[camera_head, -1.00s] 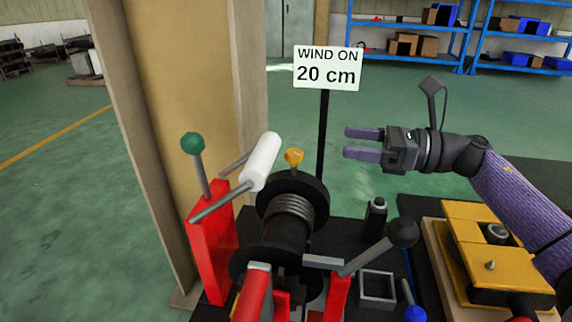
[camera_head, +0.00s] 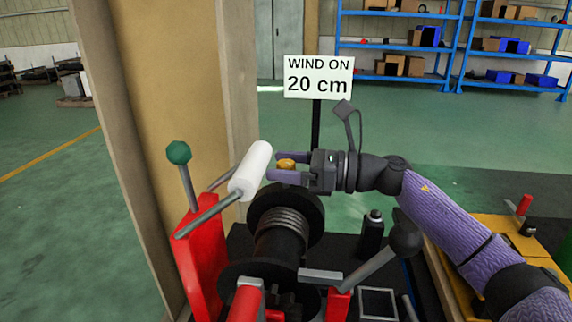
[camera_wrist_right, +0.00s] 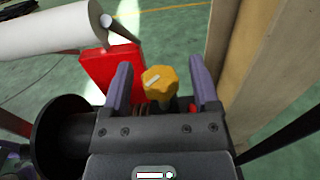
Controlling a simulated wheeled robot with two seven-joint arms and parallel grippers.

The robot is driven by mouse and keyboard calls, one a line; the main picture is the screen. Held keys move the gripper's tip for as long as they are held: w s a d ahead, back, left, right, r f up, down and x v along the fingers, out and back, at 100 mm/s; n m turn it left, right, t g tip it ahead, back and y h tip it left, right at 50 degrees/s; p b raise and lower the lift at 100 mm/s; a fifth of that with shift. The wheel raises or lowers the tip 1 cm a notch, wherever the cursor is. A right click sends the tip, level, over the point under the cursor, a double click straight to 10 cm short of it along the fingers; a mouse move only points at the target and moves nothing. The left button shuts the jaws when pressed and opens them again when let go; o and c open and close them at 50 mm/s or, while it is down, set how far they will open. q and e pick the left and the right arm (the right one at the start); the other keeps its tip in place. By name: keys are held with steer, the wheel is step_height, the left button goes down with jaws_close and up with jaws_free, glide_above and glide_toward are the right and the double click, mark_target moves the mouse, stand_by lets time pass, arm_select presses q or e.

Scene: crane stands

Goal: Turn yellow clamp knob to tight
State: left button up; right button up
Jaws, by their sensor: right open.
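The yellow clamp knob (camera_head: 287,163) sits at the top of the winch drum (camera_head: 283,232), near its far flange. In the right wrist view the knob (camera_wrist_right: 160,82) has a pale mark on its top and lies between the two purple fingers, with gaps on both sides. My right gripper (camera_head: 286,167) is open around the knob, coming in from the right. In the wrist view the fingers (camera_wrist_right: 160,85) do not touch it. My left gripper is not in view.
A white roller handle (camera_head: 250,171) is close to the left of my right fingertips. A green-knobbed lever (camera_head: 179,153) on a red stand (camera_head: 201,265) is further left. A black-knobbed crank (camera_head: 404,240) is below my right arm. A "WIND ON 20 cm" sign (camera_head: 318,77) stands behind.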

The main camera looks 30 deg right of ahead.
steer(key=shift+c, duration=0.3)
steer(key=c, duration=0.5)
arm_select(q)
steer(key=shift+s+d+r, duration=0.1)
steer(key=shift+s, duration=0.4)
arm_select(e)
jaws_close()
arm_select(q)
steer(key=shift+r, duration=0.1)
